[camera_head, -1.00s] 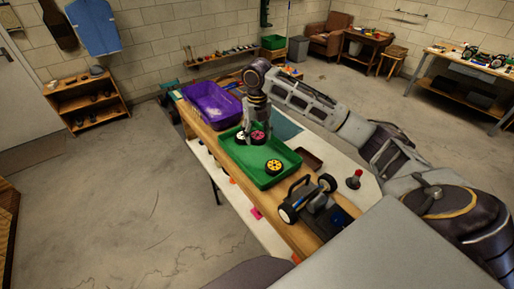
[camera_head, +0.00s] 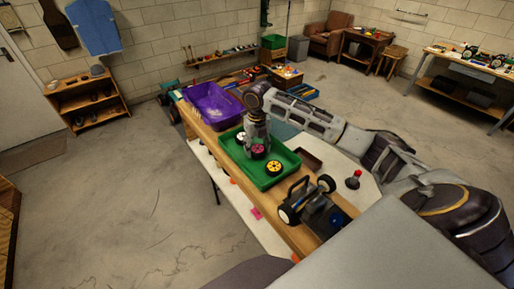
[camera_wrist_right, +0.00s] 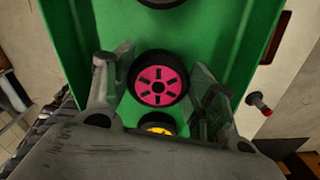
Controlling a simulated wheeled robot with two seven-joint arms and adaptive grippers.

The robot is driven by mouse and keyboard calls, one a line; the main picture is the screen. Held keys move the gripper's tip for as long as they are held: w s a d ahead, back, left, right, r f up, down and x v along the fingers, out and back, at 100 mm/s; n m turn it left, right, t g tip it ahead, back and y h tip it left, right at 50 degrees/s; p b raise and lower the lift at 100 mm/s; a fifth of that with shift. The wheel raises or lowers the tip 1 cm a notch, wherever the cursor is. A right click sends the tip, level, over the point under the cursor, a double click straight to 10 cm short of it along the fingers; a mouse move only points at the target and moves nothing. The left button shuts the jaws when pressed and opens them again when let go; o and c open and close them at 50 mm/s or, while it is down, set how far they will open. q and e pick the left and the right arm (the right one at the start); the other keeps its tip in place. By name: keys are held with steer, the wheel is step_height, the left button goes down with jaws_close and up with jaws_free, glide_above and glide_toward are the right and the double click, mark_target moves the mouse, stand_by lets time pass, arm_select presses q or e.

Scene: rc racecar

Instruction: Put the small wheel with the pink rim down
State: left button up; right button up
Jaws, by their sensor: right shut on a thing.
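The small wheel with the pink rim (camera_head: 258,151) is held by my right gripper (camera_head: 257,148) over the green tray (camera_head: 291,160). In the right wrist view, the pink-rimmed wheel (camera_wrist_right: 158,79) sits between the two fingers of my right gripper (camera_wrist_right: 160,88), its rim facing the camera. I cannot tell whether the wheel touches the tray floor. A yellow-rimmed wheel (camera_head: 273,168) lies in the tray just nearer, partly hidden by my gripper in the wrist view (camera_wrist_right: 158,127). A white-rimmed wheel (camera_head: 241,136) lies on the far side. My left gripper is not in view.
A purple bin (camera_head: 208,103) stands beyond the tray on the wooden bench. A dark car chassis with wheels (camera_head: 309,201) stands at the near end.

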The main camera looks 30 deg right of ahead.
mark_target(257, 147)
steer(key=shift+f, duration=0.35)
steer(key=shift+f, duration=0.1)
steer(key=o, duration=1)
steer(key=shift+r+b, duration=1.15)
steer(key=shift+r, duration=4.95)
